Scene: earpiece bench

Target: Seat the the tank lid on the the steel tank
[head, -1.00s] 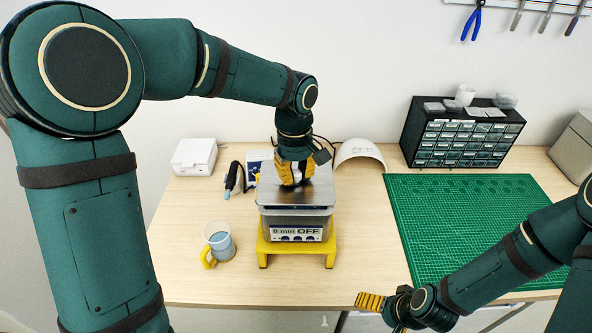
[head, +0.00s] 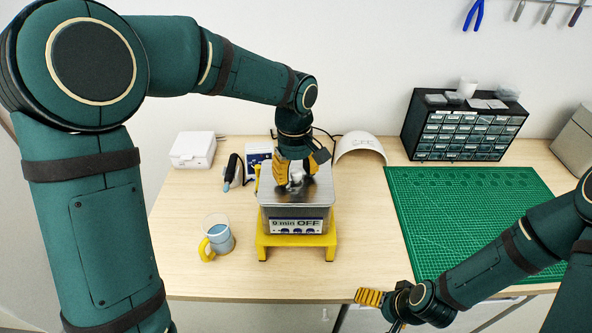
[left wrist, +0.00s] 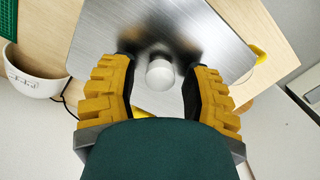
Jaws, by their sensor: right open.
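The steel tank (head: 320,226) stands on a yellow stand in the middle of the table. The flat brushed-metal tank lid (head: 318,196) lies on top of it and looks level, with no clear gap at the front. The lid's pale round knob (left wrist: 160,74) shows in the left wrist view. My left gripper (head: 296,179) is over the lid, its yellow fingers open on either side of the knob with space on both sides. The lid's far edge is partly hidden by the gripper. My right gripper (head: 370,297) is open and empty, near the table's front edge.
The yellow stand (head: 262,241) holds the tank. A mug (head: 218,236) stands at its left front. A white box (head: 193,149) and a dark hand tool (head: 232,170) are behind left. A white curved piece (head: 360,146), a drawer cabinet (head: 460,135) and a green mat (head: 430,215) are right.

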